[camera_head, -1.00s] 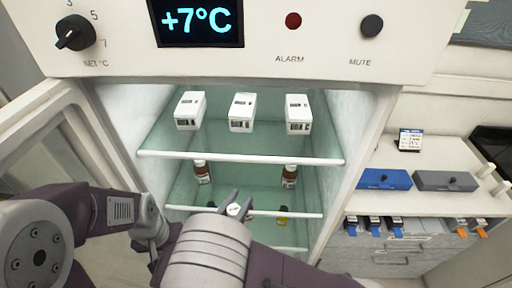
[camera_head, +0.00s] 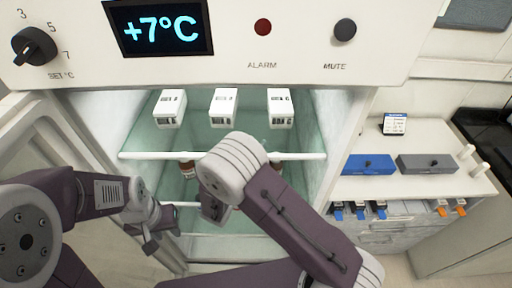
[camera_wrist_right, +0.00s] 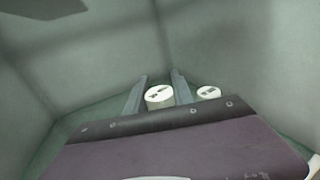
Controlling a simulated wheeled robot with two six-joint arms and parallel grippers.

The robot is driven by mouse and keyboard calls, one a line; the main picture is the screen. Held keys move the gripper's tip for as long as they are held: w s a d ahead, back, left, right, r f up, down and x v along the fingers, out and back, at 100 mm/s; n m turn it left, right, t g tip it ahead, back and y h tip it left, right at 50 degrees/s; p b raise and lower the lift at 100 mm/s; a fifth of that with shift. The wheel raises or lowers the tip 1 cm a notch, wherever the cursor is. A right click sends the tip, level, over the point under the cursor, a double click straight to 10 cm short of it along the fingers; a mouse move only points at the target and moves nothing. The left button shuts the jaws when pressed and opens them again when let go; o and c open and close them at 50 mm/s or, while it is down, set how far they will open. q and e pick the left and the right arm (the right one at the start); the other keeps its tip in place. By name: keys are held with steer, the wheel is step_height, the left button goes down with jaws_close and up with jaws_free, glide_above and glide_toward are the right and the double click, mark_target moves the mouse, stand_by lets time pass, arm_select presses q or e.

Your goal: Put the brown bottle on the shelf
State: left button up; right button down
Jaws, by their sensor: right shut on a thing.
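My right gripper (camera_wrist_right: 159,82) is shut on a white-capped bottle (camera_wrist_right: 159,98). The cap shows between its two fingers, but the body is hidden, so its colour cannot be told. A second white cap (camera_wrist_right: 208,92) stands just right of the fingers. In the head view, my right arm reaches into the open fridge and hides its fingertips. Parts of two brown bottles show below the front edge of the upper glass shelf (camera_head: 222,156), one at the left (camera_head: 187,170) and one at the right (camera_head: 276,168). My left gripper (camera_head: 155,238) is outside, near the fridge's left side; its jaws are unclear.
Three white boxes (camera_head: 170,108) stand on the upper shelf. A lower shelf edge (camera_head: 185,204) shows beneath. The open door (camera_head: 40,140) is at the left. A bench (camera_head: 420,140) with a blue block (camera_head: 367,165) and a grey block (camera_head: 427,164) is at the right.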

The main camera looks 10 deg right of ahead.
steer(key=f, duration=0.2)
steer(key=w+f, duration=0.1)
steer(key=shift+d+f+p, duration=0.25)
steer(key=shift+d+p, duration=0.05)
steer(key=shift+p, duration=0.1)
steer(key=shift+s, duration=0.1)
steer(key=shift+f, duration=0.15)
steer(key=c, duration=1.1)
jaws_free()
